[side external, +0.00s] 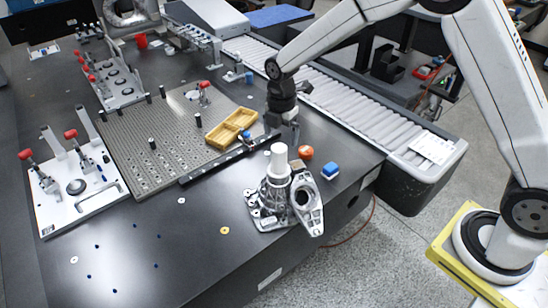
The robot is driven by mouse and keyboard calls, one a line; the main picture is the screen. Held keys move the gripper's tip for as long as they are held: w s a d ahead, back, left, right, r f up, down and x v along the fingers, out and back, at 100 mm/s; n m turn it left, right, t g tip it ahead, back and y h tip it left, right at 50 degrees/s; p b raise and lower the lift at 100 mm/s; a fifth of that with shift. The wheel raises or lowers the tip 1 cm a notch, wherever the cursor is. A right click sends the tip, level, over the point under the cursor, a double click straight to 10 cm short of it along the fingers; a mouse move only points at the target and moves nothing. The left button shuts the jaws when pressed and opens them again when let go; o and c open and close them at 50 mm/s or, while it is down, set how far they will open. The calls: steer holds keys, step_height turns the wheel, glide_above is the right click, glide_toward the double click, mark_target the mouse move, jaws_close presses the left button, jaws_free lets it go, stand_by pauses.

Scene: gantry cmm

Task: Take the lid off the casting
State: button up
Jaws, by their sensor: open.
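The grey metal casting (271,194) stands near the right front edge of the dark table. A pale upright cylinder (278,160) shows at its top; whether it is the lid or part of it, I cannot tell. A second grey metal piece with an oval opening (308,203) leans at the casting's right side, and I cannot tell whether they are joined. My gripper (287,134) is open, pointing down just behind and above the pale cylinder, apart from it. The fingertips are small and partly hidden, with nothing visibly held.
An orange ball (305,152) and a blue block (330,171) lie right of the casting. A yellow divided tray (222,138) and a black rail (215,167) lie behind left. A roller conveyor (350,108) runs along the right. The front-left table is mostly clear.

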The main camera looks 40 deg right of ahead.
mark_target(279, 148)
steer(key=shift+w, duration=0.1)
steer(key=shift+f, duration=0.1)
steer(key=shift+f, duration=1.25)
steer(key=shift+a+f, duration=0.1)
steer(key=shift+f, duration=2.5)
steer(key=c, duration=1.3)
